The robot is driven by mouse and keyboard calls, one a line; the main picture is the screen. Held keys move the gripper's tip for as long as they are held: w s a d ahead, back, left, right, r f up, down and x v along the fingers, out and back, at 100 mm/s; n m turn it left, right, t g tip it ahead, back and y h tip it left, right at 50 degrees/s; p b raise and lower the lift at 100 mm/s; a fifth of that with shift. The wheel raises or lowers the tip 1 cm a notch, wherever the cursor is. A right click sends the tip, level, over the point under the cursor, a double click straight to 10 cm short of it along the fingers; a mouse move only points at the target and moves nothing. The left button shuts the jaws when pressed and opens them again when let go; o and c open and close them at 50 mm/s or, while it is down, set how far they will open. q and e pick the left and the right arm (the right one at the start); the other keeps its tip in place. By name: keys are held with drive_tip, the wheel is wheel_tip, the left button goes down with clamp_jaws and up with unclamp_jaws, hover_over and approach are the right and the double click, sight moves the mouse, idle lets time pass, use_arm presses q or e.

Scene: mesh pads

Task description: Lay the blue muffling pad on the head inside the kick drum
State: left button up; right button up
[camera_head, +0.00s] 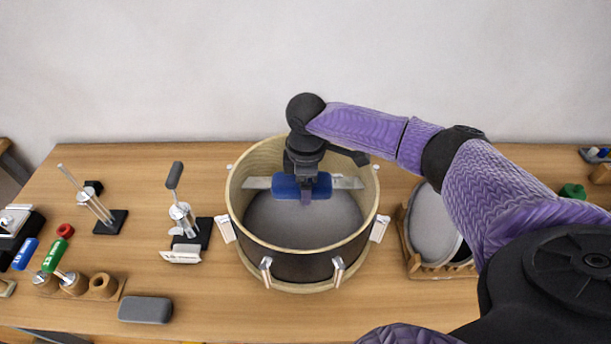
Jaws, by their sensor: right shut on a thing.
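The kick drum (300,267) stands open side up in the middle of the table, with a pale wooden rim and a dark shell. Its grey head (300,228) shows at the bottom inside. My right gripper (304,178) reaches in over the drum's opening, pointing down, and is shut on the blue muffling pad (287,187). The pad is level and appears above the head, apart from it. The gripper's fingertips are largely hidden by the pad. My left gripper does not show.
A wooden rack with a round grey head (432,225) stands right of the drum, partly behind my right arm. Bare table lies behind the drum.

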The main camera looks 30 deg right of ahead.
sight(306, 244)
wheel_tip(306, 244, down, 21)
drive_tip(key=b, duration=1.2)
drive_tip(key=shift+f+b, duration=0.15)
drive_tip(key=shift+b, duration=0.25)
drive_tip(key=shift+f, duration=0.35)
drive_tip(key=o, duration=1)
drive_tip(key=shift+o, duration=0.2)
drive_tip(key=shift+r, duration=0.15)
wheel_tip(306, 244, up, 10)
drive_tip(key=p, duration=0.3)
